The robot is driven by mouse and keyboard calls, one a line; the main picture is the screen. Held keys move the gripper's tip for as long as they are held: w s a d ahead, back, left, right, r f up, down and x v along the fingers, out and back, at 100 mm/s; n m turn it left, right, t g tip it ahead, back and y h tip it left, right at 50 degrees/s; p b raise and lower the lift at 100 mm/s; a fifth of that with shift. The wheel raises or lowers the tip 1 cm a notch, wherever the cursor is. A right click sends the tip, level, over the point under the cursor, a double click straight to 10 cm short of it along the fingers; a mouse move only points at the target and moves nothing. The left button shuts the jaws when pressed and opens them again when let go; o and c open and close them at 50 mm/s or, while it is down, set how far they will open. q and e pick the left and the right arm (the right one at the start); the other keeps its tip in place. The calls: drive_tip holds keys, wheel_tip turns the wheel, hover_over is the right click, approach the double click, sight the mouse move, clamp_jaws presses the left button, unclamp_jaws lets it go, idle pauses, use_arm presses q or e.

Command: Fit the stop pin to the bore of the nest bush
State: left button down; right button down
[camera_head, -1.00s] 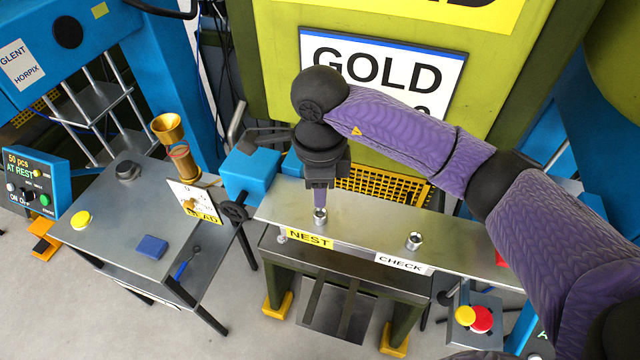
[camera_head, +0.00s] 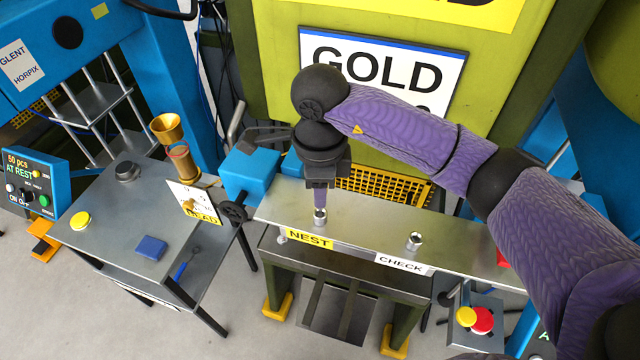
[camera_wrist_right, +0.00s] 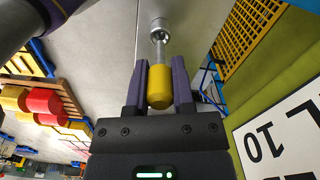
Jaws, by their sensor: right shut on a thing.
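My right gripper (camera_head: 320,202) points down over the bush (camera_head: 320,216) behind the NEST label. In the right wrist view, its two fingers (camera_wrist_right: 160,86) are shut on the yellow grip of the stop pin (camera_wrist_right: 160,88). The pin's silver shank runs from the grip to the nest bush (camera_wrist_right: 158,24), a round metal ring. The shank's end meets the ring in this view; I cannot tell whether it is inside the bore or just above it. In the head view the fingers mostly hide the pin. My left gripper is not in view.
A second metal bush (camera_head: 414,241) stands behind the CHECK label (camera_head: 403,265) on the same steel rail (camera_head: 370,226). A yellow mesh guard (camera_head: 385,186) and the green press stand behind. A side table (camera_head: 120,215) with a blue block (camera_head: 151,248) is at left.

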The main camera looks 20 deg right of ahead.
drive_tip(key=shift+b, duration=0.45)
idle(0.4)
drive_tip(key=shift+f, duration=0.2)
drive_tip(key=shift+f+b, duration=0.3)
drive_tip(key=shift+b, duration=0.2)
drive_tip(key=shift+f+b, duration=1)
drive_tip(key=shift+b, duration=0.05)
idle(1.0)
drive_tip(key=shift+c, duration=2)
unclamp_jaws()
wheel_tip(320, 180, up, 10)
drive_tip(key=shift+r+b, duration=0.1)
drive_tip(key=shift+b, duration=0.3)
